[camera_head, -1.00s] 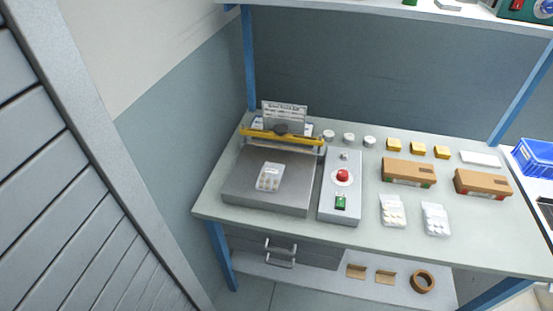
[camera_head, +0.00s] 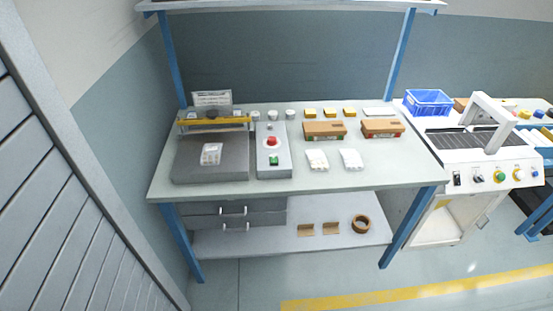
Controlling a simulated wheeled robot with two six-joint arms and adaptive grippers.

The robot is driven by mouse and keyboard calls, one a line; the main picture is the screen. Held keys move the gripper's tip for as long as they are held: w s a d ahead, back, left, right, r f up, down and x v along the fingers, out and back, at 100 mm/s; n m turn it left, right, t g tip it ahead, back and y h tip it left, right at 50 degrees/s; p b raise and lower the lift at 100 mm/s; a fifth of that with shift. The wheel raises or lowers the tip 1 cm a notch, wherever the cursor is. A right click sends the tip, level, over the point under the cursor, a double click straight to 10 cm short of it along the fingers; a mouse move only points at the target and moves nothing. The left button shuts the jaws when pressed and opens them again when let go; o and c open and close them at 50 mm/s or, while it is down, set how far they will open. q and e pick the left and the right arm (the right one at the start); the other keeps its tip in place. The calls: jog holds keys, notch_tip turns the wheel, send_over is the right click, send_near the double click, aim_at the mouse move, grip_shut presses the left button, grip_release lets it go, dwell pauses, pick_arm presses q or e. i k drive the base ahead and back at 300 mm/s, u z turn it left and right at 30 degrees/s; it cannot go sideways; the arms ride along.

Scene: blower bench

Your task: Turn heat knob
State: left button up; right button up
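Neither of my grippers shows in the head view. A white machine (camera_head: 496,150) with a dark conveyor bed and an arch stands right of the bench. Labels are too small to read, so I cannot tell which knob is the heat knob.
The workbench (camera_head: 380,179) holds a grey sealer plate (camera_head: 208,172) with a yellow bar, cartons and blister packs. A blue crate (camera_head: 428,101) sits beyond its right end. A grey slatted surface (camera_head: 60,190) fills the left. Open floor with a yellow line (camera_head: 360,297) lies in front.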

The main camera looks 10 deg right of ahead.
aim_at(271, 141)
jog(key=u, duration=0.2)
jog(key=k, duration=0.35)
jog(key=z, duration=1.6)
jog(key=i, duration=1.8)
jog(key=u, duration=0.5)
